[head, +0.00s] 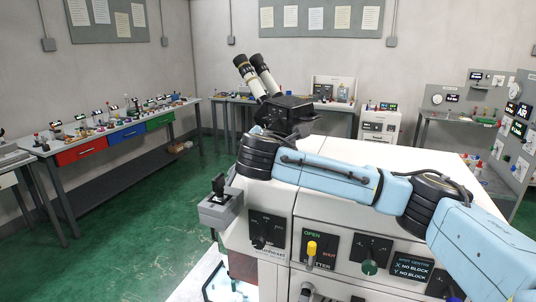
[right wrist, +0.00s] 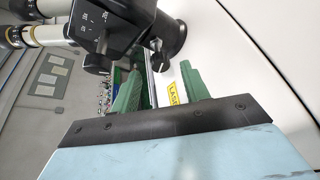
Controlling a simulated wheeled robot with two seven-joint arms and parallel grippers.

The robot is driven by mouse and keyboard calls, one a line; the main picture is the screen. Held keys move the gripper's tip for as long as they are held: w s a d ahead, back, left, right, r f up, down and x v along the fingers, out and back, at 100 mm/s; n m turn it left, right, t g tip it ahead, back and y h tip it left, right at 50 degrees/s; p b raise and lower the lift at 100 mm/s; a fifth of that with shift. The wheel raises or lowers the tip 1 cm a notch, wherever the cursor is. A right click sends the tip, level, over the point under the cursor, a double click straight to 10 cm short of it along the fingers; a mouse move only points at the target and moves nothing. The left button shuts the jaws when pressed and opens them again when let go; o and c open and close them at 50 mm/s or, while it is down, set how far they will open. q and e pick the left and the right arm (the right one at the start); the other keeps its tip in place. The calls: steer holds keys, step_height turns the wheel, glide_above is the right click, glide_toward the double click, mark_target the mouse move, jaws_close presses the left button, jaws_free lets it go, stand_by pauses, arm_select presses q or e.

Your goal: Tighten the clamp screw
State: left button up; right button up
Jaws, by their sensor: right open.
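A black microscope head (head: 287,108) with two pale eyepiece tubes (head: 258,76) is on top of the white machine. It also shows tilted in the right wrist view (right wrist: 118,22). A small screw with a light tip (right wrist: 159,57), probably the clamp screw, sticks out under the head's round black part. A ribbed dark knob (right wrist: 97,64) is to its left. My right gripper (right wrist: 162,70) is open, its two green fingers on either side of the screw in the picture. I cannot tell whether they touch it. The arm's end hides the gripper in the head view. My left gripper is not in view.
The white machine (head: 345,150) fills the front right, with a yellow shutter lever (head: 311,250), knobs and a small display (head: 412,268). A grey joystick box (head: 220,208) juts out at its left corner. Cluttered benches line the walls. The green floor at left is clear.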

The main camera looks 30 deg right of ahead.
steer(key=b+v, duration=0.1)
steer(key=v, duration=0.6)
steer(key=shift+s+a+b, duration=0.3)
steer(key=shift+s+b, duration=0.05)
steer(key=p+v, duration=0.1)
steer(key=v, duration=0.2)
steer(key=shift+d+p, duration=0.1)
steer(key=shift+p, duration=0.2)
